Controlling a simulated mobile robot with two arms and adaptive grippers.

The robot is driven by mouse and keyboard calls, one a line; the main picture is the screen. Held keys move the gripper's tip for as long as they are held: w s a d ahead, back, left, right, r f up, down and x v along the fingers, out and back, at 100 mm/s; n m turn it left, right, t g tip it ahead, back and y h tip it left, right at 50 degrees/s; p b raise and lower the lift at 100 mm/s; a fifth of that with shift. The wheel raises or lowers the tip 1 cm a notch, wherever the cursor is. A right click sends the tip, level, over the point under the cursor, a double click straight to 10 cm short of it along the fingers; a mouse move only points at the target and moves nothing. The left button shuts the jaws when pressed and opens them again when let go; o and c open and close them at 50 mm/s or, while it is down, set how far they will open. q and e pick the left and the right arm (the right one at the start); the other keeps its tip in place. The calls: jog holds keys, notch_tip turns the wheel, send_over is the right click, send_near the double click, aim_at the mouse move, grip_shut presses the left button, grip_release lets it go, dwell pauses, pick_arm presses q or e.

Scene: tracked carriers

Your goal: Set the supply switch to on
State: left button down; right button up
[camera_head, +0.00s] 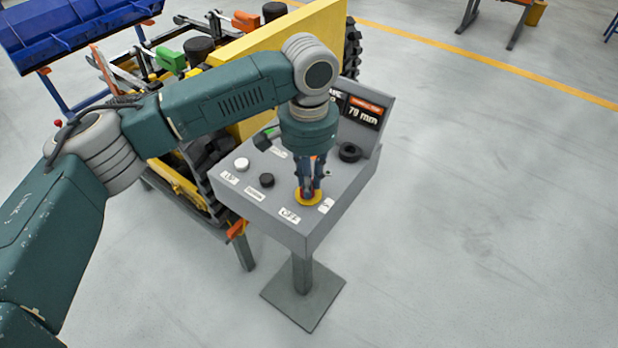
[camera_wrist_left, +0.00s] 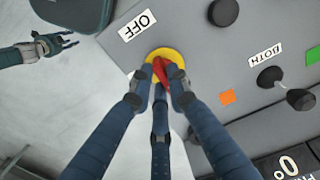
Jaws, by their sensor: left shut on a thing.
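The supply switch is a red knob (camera_wrist_left: 172,68) on a round yellow plate (camera_wrist_left: 166,54), set in the sloping top of a grey control console (camera_head: 330,222). The plate also shows in the head view (camera_head: 308,197). My left gripper (camera_head: 310,186) comes down from above with its fingers closed around the red knob, also in the left wrist view (camera_wrist_left: 160,92). The fingers partly cover the knob. A label reading OFF (camera_wrist_left: 137,25) lies beside the plate. My right gripper (camera_wrist_left: 55,47) hangs away from the console over the floor, its fingers spread and empty.
The console also has a white button (camera_head: 242,164), a black button (camera_head: 267,180), a black knob (camera_head: 349,152) and a display reading 79 mm (camera_head: 364,113). A yellow tracked machine (camera_head: 290,35) stands close behind. Floor to the right is clear.

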pick_arm(q)
jog(key=shift+r+p, duration=0.2)
jog(key=shift+p, duration=0.15)
jog(key=m+p, duration=0.3)
jog(key=p, duration=0.1)
jog(key=m+p, duration=0.3)
jog(key=p, duration=0.1)
jog(key=shift+a+m, duration=0.2)
jog(key=shift+m, duration=0.6)
jog(key=m+p, duration=0.3)
jog(key=m, duration=0.1)
jog(key=shift+w+m, duration=0.15)
jog(key=shift+m, duration=0.15)
jog(key=m, duration=0.2)
jog(key=m+p, duration=0.1)
jog(key=m, duration=0.2)
jog(key=shift+w+a+f, duration=0.1)
jog(key=shift+w+a, duration=0.05)
